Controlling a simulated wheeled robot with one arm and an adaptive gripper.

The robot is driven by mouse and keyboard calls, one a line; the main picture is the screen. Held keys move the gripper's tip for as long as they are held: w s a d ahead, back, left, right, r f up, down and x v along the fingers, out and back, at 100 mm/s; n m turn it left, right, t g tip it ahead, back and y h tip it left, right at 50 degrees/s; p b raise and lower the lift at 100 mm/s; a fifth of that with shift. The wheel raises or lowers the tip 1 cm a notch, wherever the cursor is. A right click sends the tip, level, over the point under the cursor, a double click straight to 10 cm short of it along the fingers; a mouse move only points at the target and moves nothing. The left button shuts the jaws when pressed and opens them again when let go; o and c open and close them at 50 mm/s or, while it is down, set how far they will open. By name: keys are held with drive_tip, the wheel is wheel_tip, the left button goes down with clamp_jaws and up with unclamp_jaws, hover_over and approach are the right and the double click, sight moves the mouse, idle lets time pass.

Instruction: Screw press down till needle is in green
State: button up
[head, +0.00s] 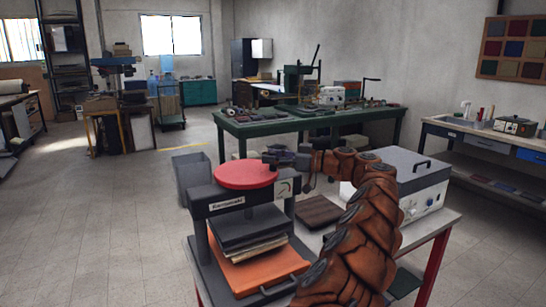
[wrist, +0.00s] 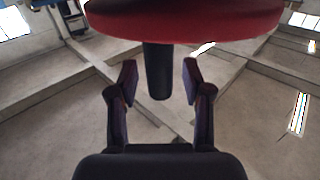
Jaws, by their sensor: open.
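A screw press stands on the table with a red handwheel (head: 246,175) on top. A dark crank knob (head: 268,158) is at the wheel's far right rim. A small white gauge (head: 284,188) sits on the crossbeam's right; its needle and green zone are too small to read. The dark platen (head: 248,228) is above a stack of sheets (head: 256,249) on an orange tray (head: 262,270). My gripper (head: 282,158) is at the wheel's edge. In the wrist view, the open fingers of my gripper (wrist: 159,84) stand either side of the black knob (wrist: 158,62), with gaps visible.
A grey box machine (head: 412,180) with a black handle stands on the same table at right, beside my arm. A brown slab (head: 318,212) lies between it and the press. A grey bin (head: 190,178) is behind the press at left. A green workbench (head: 300,120) is farther back.

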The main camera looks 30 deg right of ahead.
clamp_jaws()
idle(0.4)
